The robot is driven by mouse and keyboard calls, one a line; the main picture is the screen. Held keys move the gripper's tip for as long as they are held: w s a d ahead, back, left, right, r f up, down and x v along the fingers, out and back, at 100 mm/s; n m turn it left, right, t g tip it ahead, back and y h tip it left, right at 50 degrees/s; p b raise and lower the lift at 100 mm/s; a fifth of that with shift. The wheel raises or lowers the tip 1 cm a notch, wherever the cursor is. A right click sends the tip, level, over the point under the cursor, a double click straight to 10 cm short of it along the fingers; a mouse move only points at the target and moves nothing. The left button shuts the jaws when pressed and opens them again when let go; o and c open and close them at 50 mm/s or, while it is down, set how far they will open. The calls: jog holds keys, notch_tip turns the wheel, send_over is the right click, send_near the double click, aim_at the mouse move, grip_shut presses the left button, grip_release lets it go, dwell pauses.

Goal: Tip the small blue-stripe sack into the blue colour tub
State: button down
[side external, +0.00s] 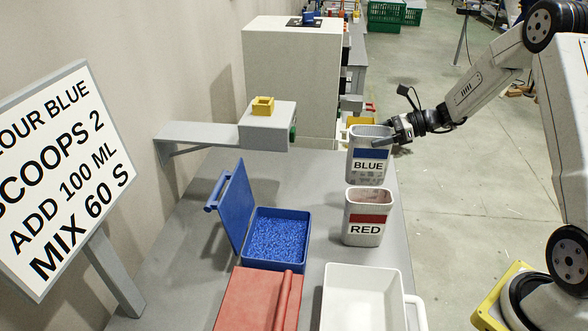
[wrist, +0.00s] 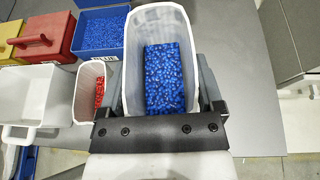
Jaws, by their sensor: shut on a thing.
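The blue-stripe sack (side external: 368,168) is an upright, stiff-looking pale container with a blue band and the word BLUE. My gripper (side external: 394,134) is shut on its upper part from the right. In the wrist view the sack (wrist: 138,35) stands open between the two fingers (wrist: 163,80), with blue pellets inside. Whether its base touches the table is hard to tell. The blue colour tub (side external: 275,265) stands to the left and nearer the camera, its lid up on its left side, with blue pellets inside. It also shows at the upper left in the wrist view (wrist: 88,54).
A red-stripe sack (side external: 367,236) with red contents stands just in front. A closed red tub (side external: 250,298) and a white jug (side external: 362,300) are nearer the camera. A wall shelf (side external: 205,134) carries a grey box (side external: 268,128). Bare table lies behind the blue tub.

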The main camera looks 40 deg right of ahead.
jog(key=shift+w+a, duration=0.1)
jog(key=shift+w+a+r+n+g+y, duration=0.1)
jog(key=shift+w+a+n+g+y, duration=0.2)
jog(key=shift+a+n, duration=0.15)
jog(key=w+a+n+g+y, duration=0.2)
jog(key=a+n+g, duration=0.6)
jog(key=a, duration=0.3)
jog(key=shift+w+a+f+g+y, duration=0.3)
jog(key=shift+g, duration=0.3)
jog(key=shift+a+r, duration=0.1)
jog(key=a+f+h, duration=0.1)
jog(key=a+h, duration=0.6)
jog(key=shift+s+a+f+t+h, duration=0.25)
jog(key=shift+f+t+h, duration=0.05)
jog(key=shift+f+h, duration=0.1)
